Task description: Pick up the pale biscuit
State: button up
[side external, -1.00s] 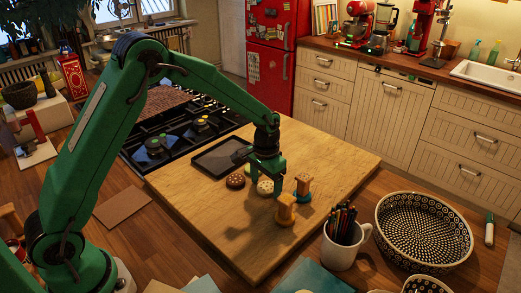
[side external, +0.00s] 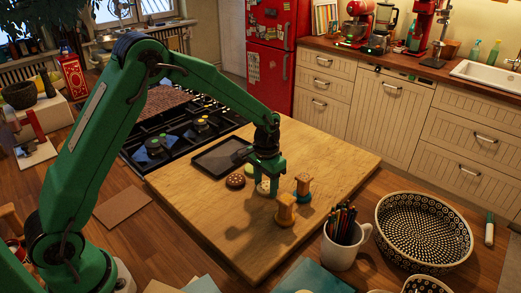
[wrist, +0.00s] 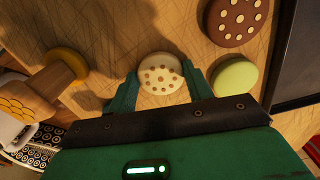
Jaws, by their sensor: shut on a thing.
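The pale biscuit (wrist: 160,76) is round and cream with brown dots. In the wrist view it sits between the two green fingers of my gripper (wrist: 163,88), which are shut on it. In the side external view my gripper (side external: 265,187) is low over the wooden board, and the biscuit (side external: 263,187) shows partly between the fingers. It appears at board level; I cannot tell whether it touches the board.
A dark brown dotted biscuit (side external: 236,181) and a green biscuit (wrist: 235,76) lie close by. A black tray (side external: 220,157) lies behind. The board's front is clear.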

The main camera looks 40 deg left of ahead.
aim_at(266, 188)
jog(key=shift+r, duration=0.1)
jog(key=shift+r, duration=0.5)
notch_tip(266, 188, up, 3)
jog(key=shift+d+r, duration=0.15)
jog(key=s+d+r, duration=0.6)
jog(key=d, duration=0.3)
jog(key=shift+s+r, duration=0.25)
jog(key=shift+s, duration=0.15)
